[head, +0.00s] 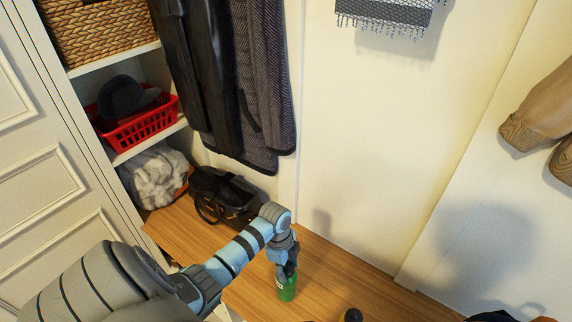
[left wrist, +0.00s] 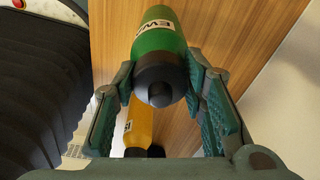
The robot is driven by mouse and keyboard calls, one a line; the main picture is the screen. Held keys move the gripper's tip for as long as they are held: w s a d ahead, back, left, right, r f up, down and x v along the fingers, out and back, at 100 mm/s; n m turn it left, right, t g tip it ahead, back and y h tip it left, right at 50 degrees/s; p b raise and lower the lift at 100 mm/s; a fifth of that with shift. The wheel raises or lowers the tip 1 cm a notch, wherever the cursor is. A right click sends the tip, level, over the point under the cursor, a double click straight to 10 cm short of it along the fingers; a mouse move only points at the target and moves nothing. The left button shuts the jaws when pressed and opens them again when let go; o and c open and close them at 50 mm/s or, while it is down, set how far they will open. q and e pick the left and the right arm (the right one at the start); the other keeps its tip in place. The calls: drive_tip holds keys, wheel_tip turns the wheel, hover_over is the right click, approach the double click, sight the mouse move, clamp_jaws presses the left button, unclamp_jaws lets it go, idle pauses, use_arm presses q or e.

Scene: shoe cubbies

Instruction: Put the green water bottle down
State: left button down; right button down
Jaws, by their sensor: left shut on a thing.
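The green water bottle (head: 287,287) is at the end of my left arm in the head view, over the wooden bench (head: 240,290). My left gripper (head: 287,266) is shut on it near its dark top. My right gripper does not show.
A yellow bottle (left wrist: 141,127) with a dark cap shows below the green one in the wrist view. A black bag (head: 222,194) sits on the bench at the back left. Shelves hold a red basket (head: 143,127). Dark coats (head: 232,75) hang above. The bench between bag and gripper is partly clear.

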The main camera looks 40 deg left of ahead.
use_arm(q)
wheel_tip(320, 180, down, 3)
drive_tip(key=shift+r+b, duration=0.1)
drive_tip(key=shift+b, duration=0.35)
drive_tip(key=c, duration=1)
unclamp_jaws()
drive_tip(key=r+p, duration=0.1)
drive_tip(key=r, duration=0.3)
drive_tip(key=a+r+p, duration=0.1)
drive_tip(key=r+p, duration=0.1)
drive_tip(key=r, duration=0.2)
drive_tip(key=r+p, duration=0.2)
drive_tip(key=r, duration=0.2)
drive_tip(key=shift+s+a+r, duration=0.1)
drive_tip(key=shift+s+a, duration=0.1)
drive_tip(key=shift+s, duration=0.1)
